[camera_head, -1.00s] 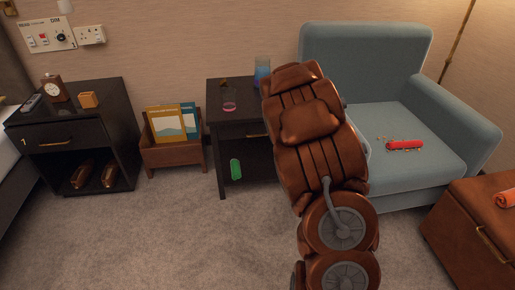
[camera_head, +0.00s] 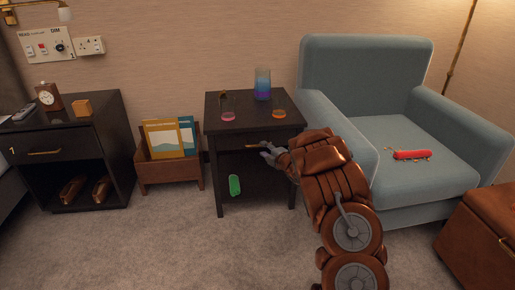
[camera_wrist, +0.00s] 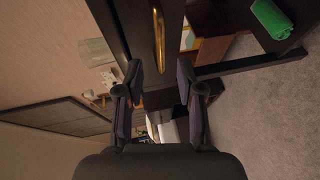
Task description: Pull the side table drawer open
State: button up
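The dark side table (camera_head: 240,118) stands between the book box and the blue armchair. Its drawer front (camera_head: 228,143) looks closed and has a brass handle (camera_head: 252,146). My gripper (camera_head: 270,153) is at the right part of the handle and hides some of it. In the wrist view the brass handle (camera_wrist: 158,38) lies just beyond the two fingertips, in line with the gap between them. My gripper (camera_wrist: 159,74) is open there, with nothing visible held between the fingers.
A green rolled item (camera_head: 235,185) lies on the lower shelf. The armchair (camera_head: 345,140) is close right of my arm. Carpet (camera_head: 170,240) in front is clear.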

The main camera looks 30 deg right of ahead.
aim_at(258, 145)
jog(key=shift+w+f+b, duration=0.2)
jog(key=shift+w+b, duration=0.05)
jog(key=shift+w, duration=0.7)
jog(key=shift+w+f+b, duration=0.2)
jog(key=shift+w+b, duration=0.05)
jog(key=shift+w, duration=0.75)
jog(key=shift+w+f+b, duration=0.2)
jog(key=shift+w+b, duration=0.05)
jog(key=shift+w, duration=0.7)
jog(key=shift+c, duration=0.2)
grip_shut()
